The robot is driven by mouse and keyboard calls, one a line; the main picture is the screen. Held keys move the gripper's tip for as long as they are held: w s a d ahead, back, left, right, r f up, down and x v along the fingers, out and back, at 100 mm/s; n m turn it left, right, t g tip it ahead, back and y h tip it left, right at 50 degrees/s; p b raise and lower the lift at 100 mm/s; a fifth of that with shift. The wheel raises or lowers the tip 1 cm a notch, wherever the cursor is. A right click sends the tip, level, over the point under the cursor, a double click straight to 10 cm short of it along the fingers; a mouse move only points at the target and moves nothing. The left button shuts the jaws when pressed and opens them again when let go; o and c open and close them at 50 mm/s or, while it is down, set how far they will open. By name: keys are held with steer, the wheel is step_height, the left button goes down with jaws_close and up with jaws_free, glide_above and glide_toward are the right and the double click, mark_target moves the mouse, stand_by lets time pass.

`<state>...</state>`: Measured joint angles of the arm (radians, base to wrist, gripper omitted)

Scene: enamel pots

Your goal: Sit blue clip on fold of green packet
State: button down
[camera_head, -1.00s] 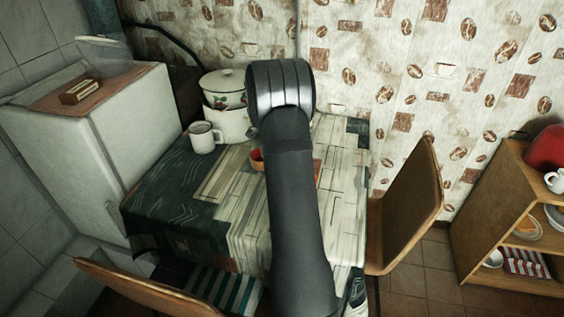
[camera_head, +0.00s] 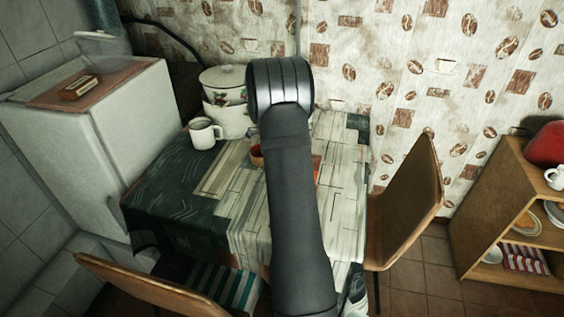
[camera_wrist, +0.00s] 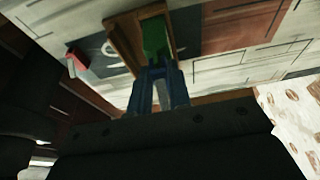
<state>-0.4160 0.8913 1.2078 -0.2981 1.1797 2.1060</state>
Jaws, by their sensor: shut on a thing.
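The blue clip (camera_wrist: 143,92) shows in the wrist view as two blue legs that come together toward the green packet. My gripper (camera_wrist: 161,100) is shut on it; the fingers are dark and hard to make out. The green packet (camera_wrist: 155,37) is just beyond the clip's far end, over a brown wooden tray or stand (camera_wrist: 124,42). The clip's tip appears to meet or overlap the packet's near edge; I cannot tell whether they touch. In the head view my arm hides the gripper, clip and packet.
A white mug (camera_head: 205,133) and stacked enamel pots (camera_head: 228,117) stand at the back left of the patterned table (camera_head: 205,190). A small red object (camera_wrist: 77,64) lies left of the tray in the wrist view. Chairs stand at the table's right (camera_head: 407,205) and front left (camera_head: 150,285).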

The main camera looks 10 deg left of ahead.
steer(key=c, duration=1.3)
jaws_free()
steer(key=shift+o, duration=0.2)
steer(key=v, duration=1.7)
steer(key=shift+r, duration=0.15)
steer(key=shift+a, duration=0.1)
steer(key=x, duration=1.7)
